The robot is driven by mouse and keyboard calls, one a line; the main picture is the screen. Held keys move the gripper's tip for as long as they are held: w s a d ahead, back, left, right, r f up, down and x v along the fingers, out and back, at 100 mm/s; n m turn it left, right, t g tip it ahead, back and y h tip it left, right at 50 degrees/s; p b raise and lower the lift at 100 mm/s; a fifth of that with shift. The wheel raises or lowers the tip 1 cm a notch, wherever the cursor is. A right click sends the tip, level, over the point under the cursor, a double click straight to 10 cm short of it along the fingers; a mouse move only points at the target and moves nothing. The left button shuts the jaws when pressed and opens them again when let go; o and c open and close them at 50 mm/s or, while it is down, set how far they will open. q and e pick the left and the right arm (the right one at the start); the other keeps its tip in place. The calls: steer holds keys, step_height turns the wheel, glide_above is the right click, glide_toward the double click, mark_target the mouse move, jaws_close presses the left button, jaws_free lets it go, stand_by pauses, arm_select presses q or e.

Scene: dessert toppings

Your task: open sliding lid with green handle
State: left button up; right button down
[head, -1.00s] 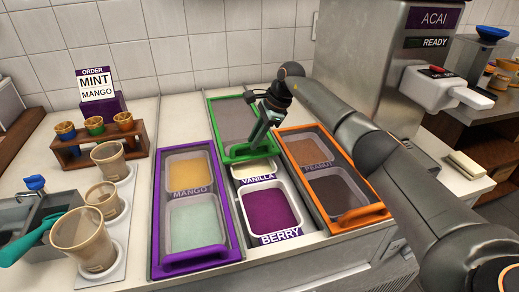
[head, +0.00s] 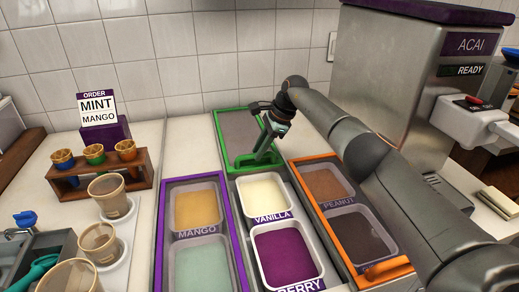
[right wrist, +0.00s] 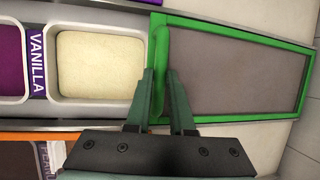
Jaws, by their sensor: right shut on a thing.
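The sliding lid with a green frame and grey clear panel (head: 238,125) lies at the back of the middle column in the head view. Its green handle (head: 258,162) is at the front end, just behind the vanilla tub (head: 264,192). In the right wrist view the lid panel (right wrist: 235,72) is at the right and the handle (right wrist: 160,55) stands upright in the picture. My right gripper (head: 262,152) is shut on the handle, with one finger on each side of it (right wrist: 164,75). The vanilla and berry tubs (head: 285,250) are uncovered. My left gripper is in neither view.
A purple-framed lid (head: 240,240) covers mango and a mint-coloured tub at left. An orange-framed lid (head: 385,270) covers the peanut tub and a dark tub at right. A cone rack (head: 100,170) and cups stand left; the acai machine (head: 400,80) stands right.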

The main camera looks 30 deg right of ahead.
steer(key=shift+a, duration=0.1)
steer(key=c, duration=0.8)
jaws_free()
steer(key=v, duration=1.2)
steer(key=shift+r+p, duration=0.25)
steer(key=shift+p, duration=0.05)
